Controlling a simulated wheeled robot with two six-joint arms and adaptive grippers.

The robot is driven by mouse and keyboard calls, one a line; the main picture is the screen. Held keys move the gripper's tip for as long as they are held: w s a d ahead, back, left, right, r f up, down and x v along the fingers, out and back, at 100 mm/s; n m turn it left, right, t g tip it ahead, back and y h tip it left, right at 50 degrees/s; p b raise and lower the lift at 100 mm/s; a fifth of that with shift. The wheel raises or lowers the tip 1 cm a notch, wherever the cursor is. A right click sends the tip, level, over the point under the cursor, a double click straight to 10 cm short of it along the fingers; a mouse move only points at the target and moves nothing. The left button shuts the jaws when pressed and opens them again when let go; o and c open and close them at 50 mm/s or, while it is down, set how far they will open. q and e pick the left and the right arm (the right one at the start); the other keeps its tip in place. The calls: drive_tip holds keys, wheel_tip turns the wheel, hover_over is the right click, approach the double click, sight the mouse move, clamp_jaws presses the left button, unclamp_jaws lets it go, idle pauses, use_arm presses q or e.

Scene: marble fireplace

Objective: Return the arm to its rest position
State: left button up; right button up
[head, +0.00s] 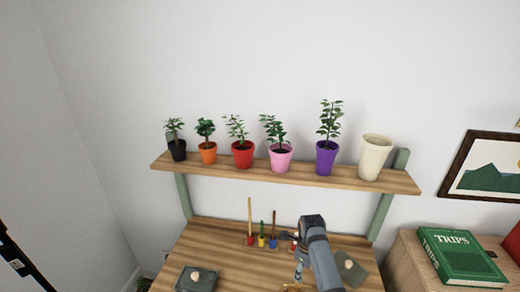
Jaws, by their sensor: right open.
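My right arm rises from the bottom edge of the head view, in front of the wooden desk (215,250). Its right gripper (288,236) is small and partly hidden beside the arm's bend, to the right of the sticks in coloured bases. It is open, and I see nothing held in it. My left gripper is not in view.
A wooden shelf (225,172) above the desk holds several potted plants and an empty cream pot (375,157). Upright sticks (250,222) stand in coloured bases on the desk.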

drive_tip(key=s+d+f+n+t, duration=0.15)
drive_tip(key=s+d+n, duration=0.45)
drive_tip(key=s+n, duration=0.7)
drive_tip(key=s+r+n+t, duration=0.2)
drive_tip(key=s+r+n, duration=0.5)
drive_tip(key=s+n, duration=0.55)
wheel_tip(320, 180, down, 30)
drive_tip(key=d+n+g+h+b, duration=0.1)
drive_tip(key=d+n+b, duration=0.15)
drive_tip(key=b, duration=0.45)
drive_tip(key=s+d+f+b, duration=0.1)
drive_tip(key=s+f+b, duration=0.2)
drive_tip(key=s+f, duration=0.6)
drive_tip(key=s+f+m+g+b, duration=0.1)
drive_tip(key=s+f+b, duration=0.2)
drive_tip(key=s+f, duration=0.7)
wheel_tip(320, 180, down, 6)
drive_tip(key=shift+d+f, duration=0.1)
drive_tip(key=shift+d, duration=0.25)
